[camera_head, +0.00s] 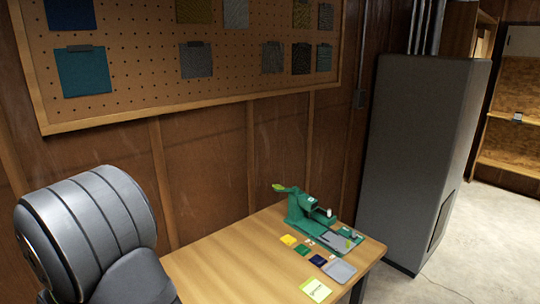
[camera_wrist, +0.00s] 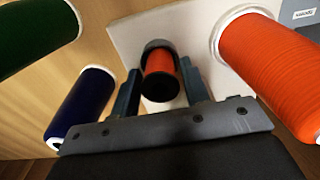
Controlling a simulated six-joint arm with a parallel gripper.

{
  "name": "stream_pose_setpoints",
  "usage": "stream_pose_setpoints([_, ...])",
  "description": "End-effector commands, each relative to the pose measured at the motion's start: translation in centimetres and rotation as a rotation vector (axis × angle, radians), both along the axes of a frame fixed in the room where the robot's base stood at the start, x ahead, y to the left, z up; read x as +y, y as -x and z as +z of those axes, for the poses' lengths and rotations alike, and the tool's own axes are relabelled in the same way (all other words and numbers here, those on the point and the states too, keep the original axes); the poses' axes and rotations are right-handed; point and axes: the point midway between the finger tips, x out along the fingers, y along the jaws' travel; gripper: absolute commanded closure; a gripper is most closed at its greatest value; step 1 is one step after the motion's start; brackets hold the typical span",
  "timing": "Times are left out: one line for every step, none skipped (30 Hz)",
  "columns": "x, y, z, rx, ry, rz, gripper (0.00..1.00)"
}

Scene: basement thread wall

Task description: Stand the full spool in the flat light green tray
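In the wrist view a slim orange spool (camera_wrist: 161,65) with dark ends lies between the two fingers of my gripper (camera_wrist: 160,68). The fingers come close to both its sides; I cannot tell whether they press on it. A wider orange spool (camera_wrist: 268,70) with a pale rim is to the right. Which spool counts as the full one is not certain. In the head view a flat light yellow-green piece (camera_head: 316,290) with a pale label lies at the table's front edge; it looks like the light green tray. The gripper does not show there.
In the wrist view a blue spool (camera_wrist: 80,108) and a dark green spool (camera_wrist: 38,35) are at the left. In the head view the table (camera_head: 225,262) holds a green machine (camera_head: 308,210), small coloured squares and a grey tray (camera_head: 339,271). A tall grey cabinet (camera_head: 412,150) stands beyond it.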

Motion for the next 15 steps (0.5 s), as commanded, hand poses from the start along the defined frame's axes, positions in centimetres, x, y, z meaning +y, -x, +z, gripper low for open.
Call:
stream_pose_setpoints([0.0,0.0,0.0,0.0,0.0,0.0,0.69])
stream_pose_setpoints([0.0,0.0,0.0,0.0,0.0,0.0,0.75])
stream_pose_setpoints([0.0,0.0,0.0,0.0,0.0,0.0,0.79])
stream_pose_setpoints([0.0,0.0,0.0,0.0,0.0,0.0,0.79])
stream_pose_setpoints([0.0,0.0,0.0,0.0,0.0,0.0,0.8])
stream_pose_setpoints([0.0,0.0,0.0,0.0,0.0,0.0,0.8])
stream_pose_setpoints([0.0,0.0,0.0,0.0,0.0,0.0,0.8])
stream_pose_setpoints([0.0,0.0,0.1,-0.001,-0.001,0.0,0.8])
stream_pose_setpoints([0.0,0.0,0.2,-0.001,-0.001,0.0,0.8])
stream_pose_setpoints([0.0,0.0,0.4,-0.001,-0.002,0.0,0.8])
stream_pose_setpoints([0.0,0.0,0.5,-0.001,-0.002,0.0,0.8])
stream_pose_setpoints([0.1,0.0,0.8,-0.001,-0.002,0.0,0.8])
stream_pose_setpoints([0.1,0.0,1.0,-0.001,-0.002,0.0,0.8])
stream_pose_setpoints([0.0,0.0,1.2,-0.001,-0.002,0.0,0.8])
stream_pose_setpoints([0.1,0.0,1.4,-0.001,-0.002,0.0,0.8])
